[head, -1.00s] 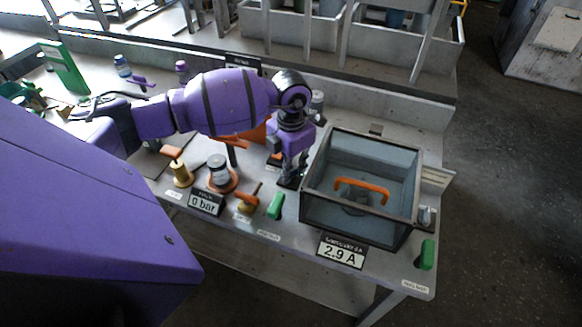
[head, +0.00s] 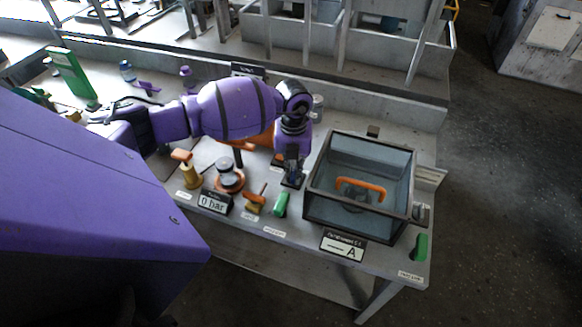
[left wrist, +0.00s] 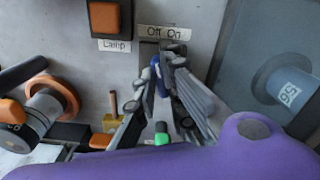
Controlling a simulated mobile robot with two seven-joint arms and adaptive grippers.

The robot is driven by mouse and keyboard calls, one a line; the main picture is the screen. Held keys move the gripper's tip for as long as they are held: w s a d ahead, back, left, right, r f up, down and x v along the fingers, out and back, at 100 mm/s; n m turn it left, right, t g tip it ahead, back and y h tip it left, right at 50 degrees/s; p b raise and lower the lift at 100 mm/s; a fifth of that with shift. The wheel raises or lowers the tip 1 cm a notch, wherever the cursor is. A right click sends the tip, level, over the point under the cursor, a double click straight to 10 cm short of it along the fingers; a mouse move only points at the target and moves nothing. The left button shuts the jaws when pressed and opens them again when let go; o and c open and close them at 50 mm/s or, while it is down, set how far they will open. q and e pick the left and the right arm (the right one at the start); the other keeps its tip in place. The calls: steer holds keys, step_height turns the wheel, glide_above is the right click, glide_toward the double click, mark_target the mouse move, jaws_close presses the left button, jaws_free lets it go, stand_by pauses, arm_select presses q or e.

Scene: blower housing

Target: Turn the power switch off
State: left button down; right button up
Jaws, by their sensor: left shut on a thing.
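The power switch has a dark base plate under a white "Off On" label (left wrist: 163,33) in the left wrist view. Its small blue lever (left wrist: 162,82) shows between my fingers. My left gripper (left wrist: 164,72) is shut on this lever. In the head view my left gripper (head: 293,176) points down at the switch, just left of the clear box, and hides most of it. Which way the lever leans is hard to tell. The ammeter display (head: 343,246) reads a dash and "A". My right gripper is not in view.
A clear-sided box with an orange handle (head: 361,186) stands right of the gripper. Left are a "0 bar" display (head: 214,202), an orange-handled valve (head: 254,200) and a green handle (head: 281,205). Another green handle (head: 421,247) is at the right corner. An orange lamp button (left wrist: 104,17) adjoins the switch.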

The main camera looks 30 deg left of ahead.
mark_target(293, 172)
arm_select(q)
steer(key=shift+r+n+p, duration=0.2)
steer(key=shift+n+p, duration=0.15)
steer(key=shift+n, duration=0.85)
steer(key=shift+f, duration=0.1)
steer(key=c, duration=1.8)
jaws_free()
steer(key=shift+f, duration=0.1)
steer(key=shift+r, duration=0.25)
step_height(293, 172, up, 12)
steer(key=shift+f, duration=0.2)
